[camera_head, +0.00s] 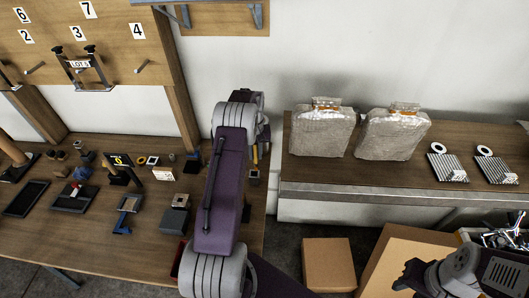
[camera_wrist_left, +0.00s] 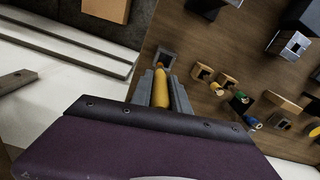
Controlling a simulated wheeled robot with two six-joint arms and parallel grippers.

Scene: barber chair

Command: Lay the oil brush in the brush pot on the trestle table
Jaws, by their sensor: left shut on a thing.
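My left gripper (camera_wrist_left: 161,92) is shut on the oil brush (camera_wrist_left: 161,88), whose yellow handle lies between the two grey fingers. In the head view the left gripper (camera_head: 258,150) is mostly hidden behind my purple forearm, and a bit of yellow shows there. A small grey square holder, apparently the brush pot (camera_wrist_left: 166,56), stands on the trestle table (camera_wrist_left: 205,35) just beyond the fingertips. It also shows in the head view (camera_head: 254,174). I cannot tell whether the brush touches it. My right gripper (camera_head: 408,274) is at the lower right, dark and away from the table.
Dark trays, small blocks and a blue stand (camera_head: 126,212) crowd the table's left part. Two wrapped bags (camera_head: 322,132) and two striped pads stand on the right-hand counter (camera_head: 300,190). Cardboard boxes (camera_head: 329,265) sit on the floor below.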

